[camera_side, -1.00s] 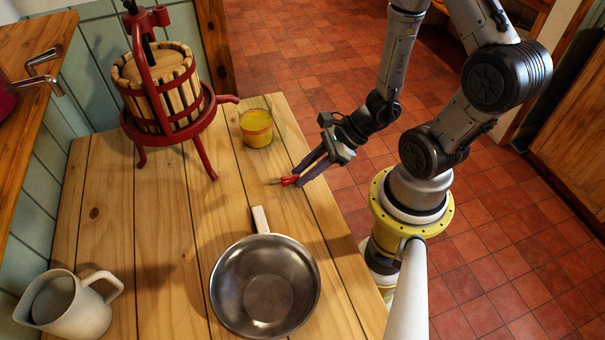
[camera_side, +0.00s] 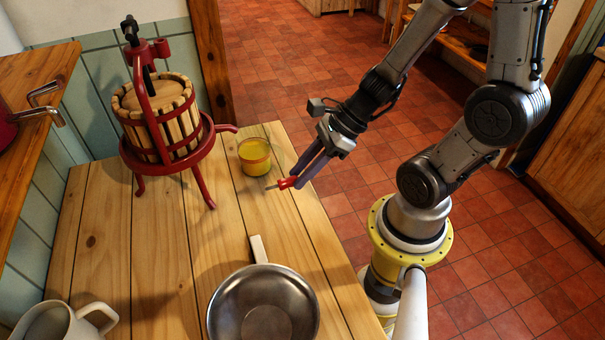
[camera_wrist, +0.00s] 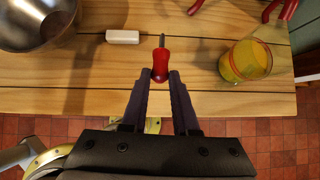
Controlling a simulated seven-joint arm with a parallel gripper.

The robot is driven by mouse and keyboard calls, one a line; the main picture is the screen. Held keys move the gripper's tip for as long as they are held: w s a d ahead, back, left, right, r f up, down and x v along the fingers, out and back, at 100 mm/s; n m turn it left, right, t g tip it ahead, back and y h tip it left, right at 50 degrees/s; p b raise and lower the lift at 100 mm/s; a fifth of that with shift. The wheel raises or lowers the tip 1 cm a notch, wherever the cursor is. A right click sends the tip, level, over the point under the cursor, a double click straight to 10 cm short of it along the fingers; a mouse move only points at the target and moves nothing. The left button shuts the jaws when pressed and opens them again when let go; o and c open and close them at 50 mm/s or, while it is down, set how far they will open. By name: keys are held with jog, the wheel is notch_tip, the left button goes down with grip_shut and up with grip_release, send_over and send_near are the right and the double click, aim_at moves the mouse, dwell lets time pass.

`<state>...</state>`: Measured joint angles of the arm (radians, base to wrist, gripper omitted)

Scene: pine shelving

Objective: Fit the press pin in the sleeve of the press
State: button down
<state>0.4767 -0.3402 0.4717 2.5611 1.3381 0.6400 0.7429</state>
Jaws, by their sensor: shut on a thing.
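My gripper (camera_side: 303,172) is shut on the press pin (camera_side: 287,183), which has a red handle and a thin grey metal tip. In the wrist view, the pin (camera_wrist: 161,67) sticks out from between the fingertips of my gripper (camera_wrist: 160,76), tip pointing away. In the side view, the tip points left and the pin appears above the table's right edge area. The press (camera_side: 160,118) stands at the table's back left, with a wooden-stave tub and red frame. A red collar (camera_side: 161,47) shows at its top. The pin is apart from the press.
A glass of yellow liquid (camera_side: 255,158) stands between press and gripper. A cream jug (camera_side: 85,327) is at front left. The wooden table (camera_side: 150,240) is clear in the middle.

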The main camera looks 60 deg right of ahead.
jog(key=shift+w+a+r+n+g, duration=0.1)
jog(key=shift+a+r+n+g, duration=0.05)
jog(key=shift+n+g, duration=0.3)
jog(key=w+d+r+n+g+h, duration=0.2)
jog(key=w+d+r+n+h, duration=0.1)
jog(key=w+r+n, duration=0.6)
jog(key=w+d+r+n+g+h, duration=0.2)
jog(key=w+d+r+n+h, duration=0.15)
jog(key=w+r+n, duration=0.55)
jog(key=w+a+r+n+t+y, duration=0.1)
jog(key=w+r+n+t, duration=0.1)
jog(key=r+n, duration=0.4)
jog(key=w+r+n+t+y, duration=0.1)
jog(key=w+r+n+t, duration=0.15)
jog(key=r, duration=0.65)
jog(key=w+a+r+n+t+y, duration=0.1)
jog(key=w+a+r+n+t, duration=0.1)
jog(key=a+r, duration=0.3)
jog(key=shift+w+a+n+t+y, duration=0.2)
jog(key=shift+a+n+t+y, duration=0.25)
jog(key=shift+a+t, duration=0.45)
jog(key=shift+r, duration=0.1)
jog(key=shift+f, duration=2.9)
